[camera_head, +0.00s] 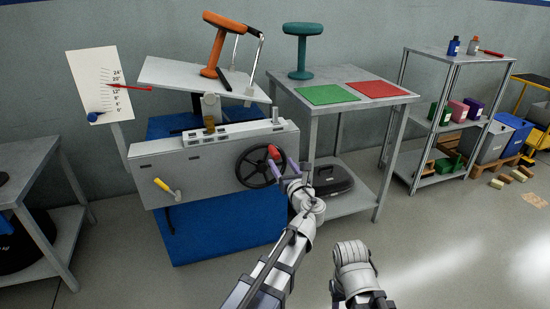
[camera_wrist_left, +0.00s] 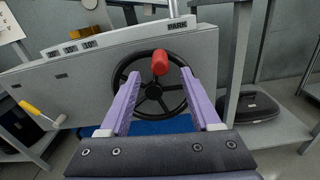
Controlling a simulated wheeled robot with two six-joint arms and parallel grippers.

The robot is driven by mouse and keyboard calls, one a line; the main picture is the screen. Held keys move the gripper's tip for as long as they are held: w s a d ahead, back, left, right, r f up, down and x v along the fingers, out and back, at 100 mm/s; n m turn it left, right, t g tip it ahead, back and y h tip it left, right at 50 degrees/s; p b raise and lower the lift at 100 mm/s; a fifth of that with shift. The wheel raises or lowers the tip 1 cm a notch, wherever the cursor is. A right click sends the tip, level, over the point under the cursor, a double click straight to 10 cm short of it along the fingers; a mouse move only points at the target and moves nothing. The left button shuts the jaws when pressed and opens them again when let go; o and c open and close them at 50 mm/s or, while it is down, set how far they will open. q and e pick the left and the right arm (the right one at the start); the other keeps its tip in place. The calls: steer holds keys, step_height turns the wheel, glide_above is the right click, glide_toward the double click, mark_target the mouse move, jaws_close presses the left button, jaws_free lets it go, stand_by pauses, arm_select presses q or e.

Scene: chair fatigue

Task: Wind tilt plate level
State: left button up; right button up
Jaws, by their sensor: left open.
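The tilt plate (camera_head: 170,78) is light grey and slopes down to the right on top of the grey test bench (camera_head: 200,168). An orange stool (camera_head: 222,38) stands on it. The red pointer (camera_head: 125,86) on the white scale board (camera_head: 88,62) lies between the 20° and 12° marks. The black handwheel (camera_head: 252,180) with its red knob (camera_head: 273,151) is on the bench front; the wrist view shows the knob (camera_wrist_left: 160,62) at the wheel's top. My left gripper (camera_head: 291,164) is open and empty, its purple fingers (camera_wrist_left: 160,92) pointing at the wheel. My right gripper is not visible.
A yellow-handled lever (camera_head: 163,185) sits on the bench's left front. A table with a teal stool (camera_head: 303,50), green mat (camera_head: 327,94) and red mat (camera_head: 377,89) stands close right. Shelving (camera_head: 455,120) is further right. The floor in front is clear.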

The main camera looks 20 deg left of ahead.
mark_target(277, 157)
arm_select(q)
steer(key=x, duration=0.7)
steer(key=shift+w+a, duration=0.2)
steer(key=shift+w, duration=0.05)
jaws_close()
stand_by(0.3)
stand_by(0.9)
